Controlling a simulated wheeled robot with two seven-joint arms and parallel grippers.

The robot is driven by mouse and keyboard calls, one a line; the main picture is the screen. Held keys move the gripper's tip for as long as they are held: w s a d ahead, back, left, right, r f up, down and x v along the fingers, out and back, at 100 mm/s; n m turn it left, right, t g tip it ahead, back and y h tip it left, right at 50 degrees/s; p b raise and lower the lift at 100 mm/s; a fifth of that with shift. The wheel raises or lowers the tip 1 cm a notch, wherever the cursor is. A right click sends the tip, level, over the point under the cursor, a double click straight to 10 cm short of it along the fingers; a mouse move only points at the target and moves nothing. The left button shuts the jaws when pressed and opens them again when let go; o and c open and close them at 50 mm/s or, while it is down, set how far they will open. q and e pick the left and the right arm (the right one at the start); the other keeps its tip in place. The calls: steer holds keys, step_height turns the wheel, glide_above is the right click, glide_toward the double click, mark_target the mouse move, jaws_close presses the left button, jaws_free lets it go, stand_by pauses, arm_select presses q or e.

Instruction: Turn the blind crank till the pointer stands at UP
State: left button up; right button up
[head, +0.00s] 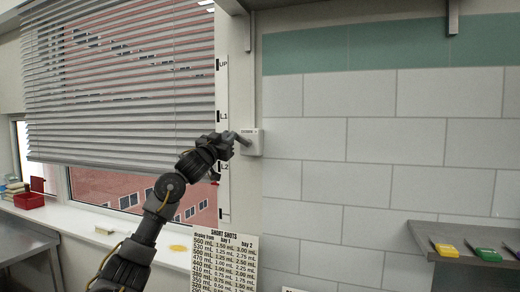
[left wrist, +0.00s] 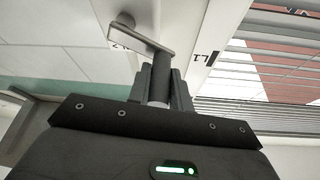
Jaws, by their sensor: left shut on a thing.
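The window blind (head: 120,90) hangs part way down, its lower edge near the height of the L2 mark. A white scale strip (head: 222,90) beside it carries the marks UP, L1 and L2, with UP at the top. The crank's white box (head: 250,142) is on the wall right of the strip. My left gripper (head: 228,146) is at the crank, in front of the strip. In the left wrist view the gripper (left wrist: 162,92) is shut around the dark handle of the crank (left wrist: 160,72). A small red bit shows just below the gripper; I cannot tell whether it is the pointer. My right gripper is out of view.
A red bin (head: 28,201) is on the sill at left. A dark shelf (head: 460,245) with coloured items is at right. The tiled wall right of the crank is clear.

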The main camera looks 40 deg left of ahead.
arm_select(q)
steer(key=shift+s+a+f, duration=0.15)
steer(key=shift+a+f, duration=0.05)
steer(key=shift+a, duration=0.1)
steer(key=shift+f, duration=0.1)
steer(key=shift+o, duration=0.2)
steer(key=shift+f+b, duration=0.7)
steer(key=shift+f, duration=0.2)
steer(key=shift+a+f, duration=0.15)
steer(key=shift+f, duration=0.25)
steer(key=shift+c, duration=0.2)
steer(key=shift+r, duration=0.1)
steer(key=shift+o, duration=0.2)
steer(key=shift+c, duration=0.2)
